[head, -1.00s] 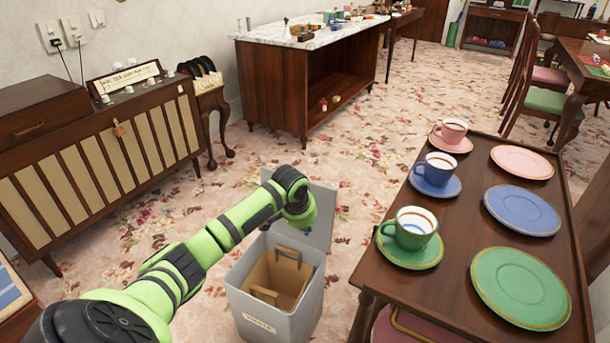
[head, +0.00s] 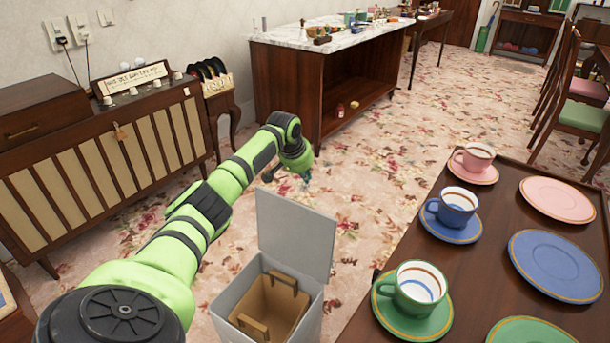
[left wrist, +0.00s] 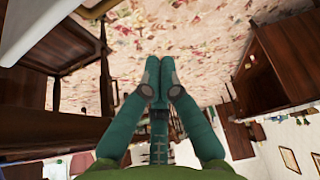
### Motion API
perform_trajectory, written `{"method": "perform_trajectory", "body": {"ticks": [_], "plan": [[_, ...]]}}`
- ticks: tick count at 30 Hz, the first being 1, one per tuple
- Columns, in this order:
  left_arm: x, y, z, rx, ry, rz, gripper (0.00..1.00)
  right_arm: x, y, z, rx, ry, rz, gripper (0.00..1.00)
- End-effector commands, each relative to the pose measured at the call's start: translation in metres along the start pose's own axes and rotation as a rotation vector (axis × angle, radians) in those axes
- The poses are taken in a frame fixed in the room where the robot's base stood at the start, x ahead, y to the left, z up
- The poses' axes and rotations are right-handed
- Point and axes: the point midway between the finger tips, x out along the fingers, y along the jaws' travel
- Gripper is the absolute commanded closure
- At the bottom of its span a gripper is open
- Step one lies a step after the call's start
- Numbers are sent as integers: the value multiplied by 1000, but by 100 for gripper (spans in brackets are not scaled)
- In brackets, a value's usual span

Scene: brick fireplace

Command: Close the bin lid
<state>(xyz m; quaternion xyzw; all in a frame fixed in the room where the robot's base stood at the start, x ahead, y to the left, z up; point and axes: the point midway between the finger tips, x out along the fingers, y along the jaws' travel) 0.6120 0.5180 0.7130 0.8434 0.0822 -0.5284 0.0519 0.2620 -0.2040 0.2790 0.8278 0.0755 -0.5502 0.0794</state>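The grey bin (head: 232,288) stands on the carpet at the lower middle of the head view, partly cut off by the bottom edge. Its lid (head: 296,236) is open and upright at the far side of the bin. Inside the bin is a brown container with handles (head: 270,306). My left gripper (head: 306,179) is beyond the lid, just above its upper edge in the picture, apart from it as far as I can tell. In the left wrist view its two teal fingers (left wrist: 159,78) meet at the tips with nothing between them. My right gripper is not in view.
A dark wood trolley (head: 395,248) with cups and plates stands to the right of the bin. A slatted cabinet (head: 100,175) is on the left, and a marble-topped counter (head: 330,42) is behind. Open floral carpet (head: 400,140) lies beyond the lid.

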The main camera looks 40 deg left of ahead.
Motion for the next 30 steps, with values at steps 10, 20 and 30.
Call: {"method": "perform_trajectory", "body": {"ticks": [10,20,30], "plan": [[51,1,1,-1,1,2,100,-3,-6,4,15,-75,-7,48],[61,-1,6,4,1,-3,100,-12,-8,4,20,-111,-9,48],[53,-1,27,3,1,-3,100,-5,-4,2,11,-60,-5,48]]}}
